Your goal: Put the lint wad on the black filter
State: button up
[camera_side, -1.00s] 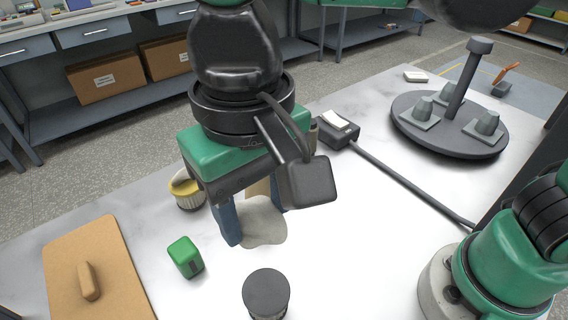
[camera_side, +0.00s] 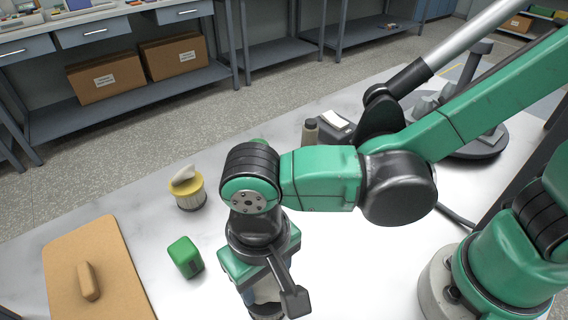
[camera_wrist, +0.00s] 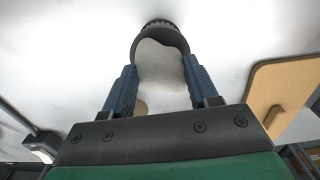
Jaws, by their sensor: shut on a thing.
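The lint wad (camera_wrist: 160,68) is a pale grey-white lump between the two blue fingers of my gripper (camera_wrist: 160,88) in the wrist view. My gripper is shut on it. The black filter (camera_wrist: 158,30) lies just beyond the wad, whose far end overlaps the dark top in the picture; I cannot tell whether they touch. In the side view my gripper (camera_side: 265,295) points down over the black filter (camera_side: 266,314), which is mostly hidden. A pale bit of the wad (camera_side: 266,289) shows below the gripper body.
A yellow-topped filter (camera_side: 190,192) with a pale piece on it stands behind left. A green block (camera_side: 186,257) is left of my gripper. A tan board (camera_side: 98,240) lies at far left. A black device (camera_side: 334,126) and a dark round tray (camera_side: 485,148) stand behind right.

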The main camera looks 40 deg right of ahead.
jog(key=o, duration=1.2)
jog(key=shift+f, duration=0.1)
notch_tip(320, 180, up, 12)
jog(key=w+d+f+t, duration=0.1)
jog(key=w+d+t, duration=0.1)
jog(key=d, duration=0.5)
jog(key=w+d+f+t, duration=0.1)
jog(key=w+d+t, duration=0.1)
jog(key=d, duration=0.5)
jog(key=w+d+f+t, duration=0.2)
jog(key=w+d+t, duration=0.1)
jog(key=d, duration=0.5)
jog(key=shift+w+f, duration=0.1)
